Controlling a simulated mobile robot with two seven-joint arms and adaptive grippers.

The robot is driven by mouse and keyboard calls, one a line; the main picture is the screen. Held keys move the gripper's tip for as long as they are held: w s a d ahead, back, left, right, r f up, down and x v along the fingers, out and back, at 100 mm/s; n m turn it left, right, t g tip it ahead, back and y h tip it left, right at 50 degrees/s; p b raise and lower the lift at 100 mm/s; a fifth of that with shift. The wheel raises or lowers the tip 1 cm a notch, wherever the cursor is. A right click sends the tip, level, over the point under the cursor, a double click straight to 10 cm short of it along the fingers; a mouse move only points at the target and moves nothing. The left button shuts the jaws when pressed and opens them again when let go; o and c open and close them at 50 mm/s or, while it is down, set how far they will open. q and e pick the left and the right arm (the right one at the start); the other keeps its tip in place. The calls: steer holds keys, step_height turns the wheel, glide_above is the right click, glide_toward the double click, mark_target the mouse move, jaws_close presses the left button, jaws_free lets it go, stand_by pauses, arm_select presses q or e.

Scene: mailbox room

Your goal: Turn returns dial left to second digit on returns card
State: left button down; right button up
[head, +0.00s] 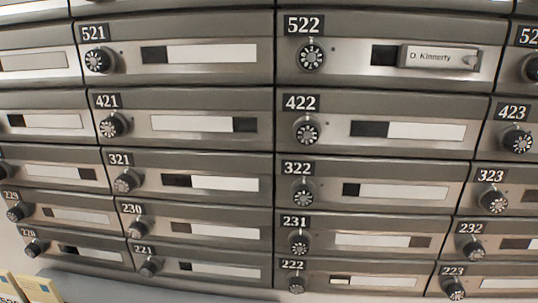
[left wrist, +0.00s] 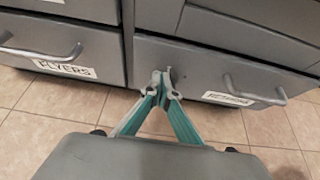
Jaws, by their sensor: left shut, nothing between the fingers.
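In the left wrist view my left gripper (left wrist: 163,88) is shut and empty, its teal fingers meeting at the tips. The tips are in front of the left end of a grey drawer with a blurred white label (left wrist: 228,98) that looks like RETURNS. A small grey part shows at the fingertips; I cannot tell whether it is a dial or the tips themselves. No returns dial can be made out clearly. Yellow cards (head: 36,289) show at the lower left edge of the head view, their writing mostly cut off. My right gripper is not in view.
The head view is filled by grey mailboxes with black number dials, such as 422 (head: 307,131). Box 522 bears a name plate, D. Kinnerty (head: 432,57). In the left wrist view a FLYERS drawer (left wrist: 64,68) is at left, with tiled floor (left wrist: 75,110) below.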

arm_select(q)
steer(key=shift+w+r, duration=0.15)
steer(key=shift+r, duration=0.05)
steer(key=s, duration=0.6)
steer(key=shift+a+r, duration=0.2)
steer(key=shift+a, duration=0.15)
steer(key=shift+s, duration=0.1)
steer(key=w+d, duration=0.3)
steer(key=w, duration=0.2)
steer(key=shift+w+d+f, duration=0.2)
steer(key=shift+w+d, duration=0.05)
steer(key=shift+w, duration=0.15)
stand_by(0.4)
steer(key=shift+a+f, duration=0.15)
steer(key=shift+f, duration=0.05)
stand_by(0.6)
